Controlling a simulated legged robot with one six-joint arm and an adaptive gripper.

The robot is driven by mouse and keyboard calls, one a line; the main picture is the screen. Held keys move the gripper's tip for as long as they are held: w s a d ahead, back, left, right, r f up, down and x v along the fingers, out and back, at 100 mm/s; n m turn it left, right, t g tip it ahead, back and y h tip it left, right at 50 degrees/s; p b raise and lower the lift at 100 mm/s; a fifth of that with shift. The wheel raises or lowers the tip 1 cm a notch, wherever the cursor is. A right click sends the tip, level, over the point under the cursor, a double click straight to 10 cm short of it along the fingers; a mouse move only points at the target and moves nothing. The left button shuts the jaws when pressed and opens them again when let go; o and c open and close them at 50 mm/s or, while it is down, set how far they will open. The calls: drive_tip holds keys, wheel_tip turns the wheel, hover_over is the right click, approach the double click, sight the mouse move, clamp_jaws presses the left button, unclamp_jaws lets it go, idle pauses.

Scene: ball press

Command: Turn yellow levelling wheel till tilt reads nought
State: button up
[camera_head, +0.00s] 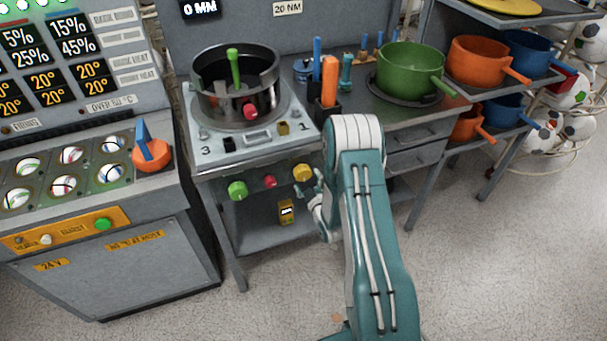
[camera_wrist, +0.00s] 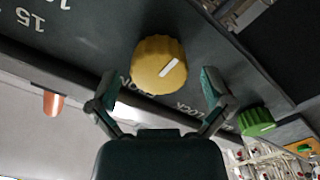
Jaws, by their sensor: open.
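The yellow wheel (camera_head: 303,172) sits on the front of the grey press bench, at the right end of a row with a red knob (camera_head: 270,181) and a green knob (camera_head: 237,189). In the wrist view the ridged yellow wheel (camera_wrist: 150,58) with a white mark lies just ahead of my gripper (camera_wrist: 160,88). My gripper is open, with one finger towards each side of the wheel; contact cannot be told. In the head view my gripper (camera_head: 316,193) is just right of and below the wheel. A small yellow unit (camera_head: 286,211) hangs below; its reading is too small to read.
The ring-shaped press pot (camera_head: 237,90) stands on the bench top above the wheel. A green knob (camera_wrist: 256,121) is at right in the wrist view. A green pot (camera_head: 408,72) is on the bench at right. Open floor lies in front.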

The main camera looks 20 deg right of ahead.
drive_tip(key=shift+w, duration=1.35)
drive_tip(key=c, duration=1)
drive_tip(key=shift+m, duration=0.4)
